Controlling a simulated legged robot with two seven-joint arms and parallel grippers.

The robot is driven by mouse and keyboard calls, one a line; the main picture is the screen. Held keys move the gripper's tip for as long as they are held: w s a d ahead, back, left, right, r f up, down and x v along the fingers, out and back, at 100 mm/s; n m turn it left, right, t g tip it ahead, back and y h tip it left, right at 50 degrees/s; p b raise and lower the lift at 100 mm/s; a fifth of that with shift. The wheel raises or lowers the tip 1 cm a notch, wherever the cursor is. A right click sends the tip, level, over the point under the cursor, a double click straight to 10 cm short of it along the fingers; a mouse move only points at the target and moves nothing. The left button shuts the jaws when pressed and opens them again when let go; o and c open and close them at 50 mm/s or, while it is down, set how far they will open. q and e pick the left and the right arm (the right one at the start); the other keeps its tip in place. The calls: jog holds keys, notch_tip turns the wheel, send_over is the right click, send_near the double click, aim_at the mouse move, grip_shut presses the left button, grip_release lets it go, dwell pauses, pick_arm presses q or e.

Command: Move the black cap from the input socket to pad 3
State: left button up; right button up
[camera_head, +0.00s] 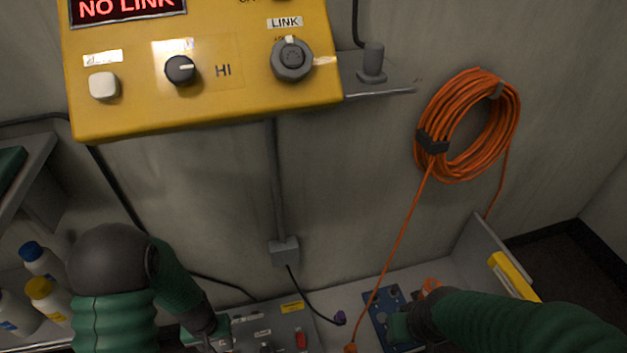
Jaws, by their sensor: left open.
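My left gripper (210,332) is low at the left of the bench, at the left end of a grey panel (272,330); it is open. My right gripper (402,326) is over a blue board (378,300) at the lower right, partly hidden by my arm, and its jaws do not show clearly. I cannot make out the black cap, the input socket or pad 3 for certain. Small dark parts on the grey panel are cut off by the lower edge.
A yellow box (135,115) with a NO LINK display, knob and round LINK connector (291,60) hangs above. An orange cable coil (470,125) hangs on the wall, its cable running down to the bench. Bottles (42,260) stand at the left.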

pick_arm(q)
jog(key=shift+a+f, duration=0.15)
jog(key=shift+f, duration=0.4)
jog(key=shift+w, duration=0.1)
jog(key=shift+r, duration=0.2)
jog(key=shift+d, duration=0.2)
jog(key=shift+f, duration=0.2)
notch_tip(320, 180, down, 7)
jog(key=b, duration=0.6)
jog(key=shift+f+b, duration=0.15)
jog(key=shift+b, duration=0.2)
jog(key=shift+f, duration=0.7)
